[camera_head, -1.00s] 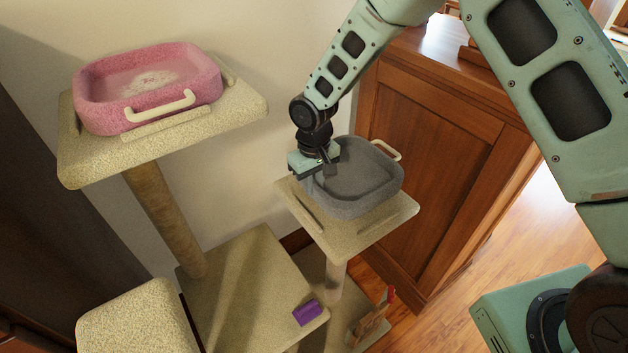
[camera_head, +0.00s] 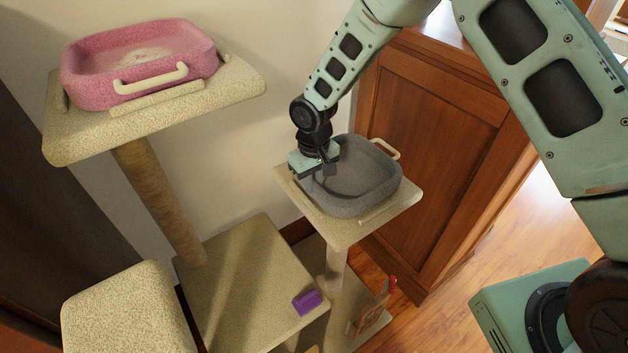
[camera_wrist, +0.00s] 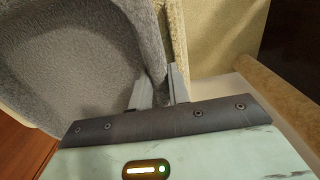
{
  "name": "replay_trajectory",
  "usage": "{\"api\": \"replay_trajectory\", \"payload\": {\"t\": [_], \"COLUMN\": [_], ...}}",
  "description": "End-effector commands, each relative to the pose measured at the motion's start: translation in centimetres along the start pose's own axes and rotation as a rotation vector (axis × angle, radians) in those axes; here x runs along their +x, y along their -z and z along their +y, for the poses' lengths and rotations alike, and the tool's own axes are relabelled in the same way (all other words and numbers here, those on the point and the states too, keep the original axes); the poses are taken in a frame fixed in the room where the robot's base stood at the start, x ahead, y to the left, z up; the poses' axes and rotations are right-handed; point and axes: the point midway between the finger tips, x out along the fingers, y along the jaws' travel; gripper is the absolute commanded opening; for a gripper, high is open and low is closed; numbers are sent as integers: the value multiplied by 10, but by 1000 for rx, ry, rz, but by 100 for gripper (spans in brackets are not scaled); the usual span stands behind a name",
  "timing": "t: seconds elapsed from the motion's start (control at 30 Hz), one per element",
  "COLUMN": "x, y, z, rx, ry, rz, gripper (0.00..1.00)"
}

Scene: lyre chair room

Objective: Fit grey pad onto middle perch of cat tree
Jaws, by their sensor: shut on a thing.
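The grey pad (camera_head: 345,200) is a soft tray with raised walls and a pale handle (camera_head: 385,148) on its far side. It is at the beige carpeted perch (camera_head: 345,232) on the right of the cat tree, covering most of its top. A raised strip (camera_head: 378,214) shows at the perch's front right edge. I cannot tell whether the pad is fully seated. My gripper (camera_head: 325,170) is at the pad's left side. In the wrist view, its fingers (camera_wrist: 158,92) are shut on the pad's wall, one inside and one outside.
A pink pad (camera_head: 140,65) sits on the higher perch (camera_head: 220,90) at left. Another carpeted block (camera_head: 125,310) is at front left. A wooden cabinet (camera_head: 430,150) stands close behind the right perch.

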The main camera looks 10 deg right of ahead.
Motion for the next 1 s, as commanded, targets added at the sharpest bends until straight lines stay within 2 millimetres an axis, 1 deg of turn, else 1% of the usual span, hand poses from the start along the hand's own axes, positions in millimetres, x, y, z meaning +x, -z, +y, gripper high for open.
{"api": "replay_trajectory", "payload": {"t": [0.47, 0.5, 0.57, 0.6, 0.87, 1.0], "x": [6, 6, 5, 5, 5, -5], "y": [0, 0, 0, 0, 0, 1], "z": [0, 0, 0, 0, 0, 0], "rx": [0, 0, 0, 0, 0, 1], "ry": [0, 0, 0, 0, 0, 0], "rz": [0, 0, 1, 0, 0, 4], "gripper": [0, 23, 40, 43, 43, 43]}}
